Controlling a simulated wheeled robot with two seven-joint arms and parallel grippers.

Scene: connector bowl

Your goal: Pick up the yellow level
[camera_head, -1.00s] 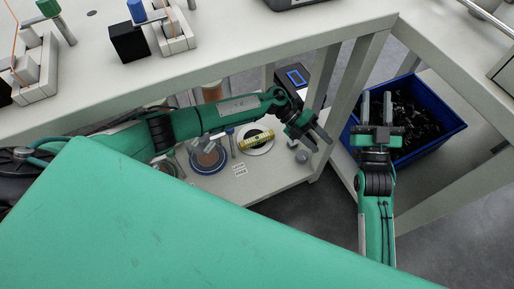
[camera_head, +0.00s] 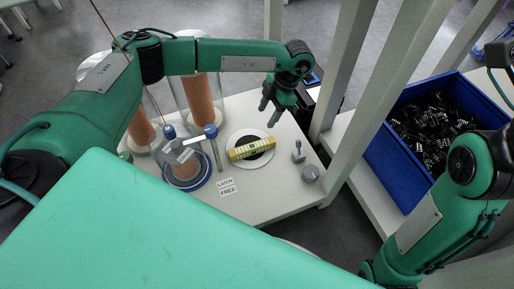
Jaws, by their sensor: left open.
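The yellow level (camera_head: 251,149) is a short bar with dark markings. It lies on a round white plate with a dark centre (camera_head: 263,163) on the lower white shelf. My left gripper (camera_head: 271,118) is open and points down, above and a little to the right of the level, apart from it. Nothing shows between its fingers. My right arm comes in at the right edge, and its gripper is not in the picture.
Copper-coloured cylinders (camera_head: 201,97) stand behind and left of the level. A blue-handled clamp (camera_head: 211,131) is just left of it. A blue bin (camera_head: 391,165) of dark connectors stands farther right.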

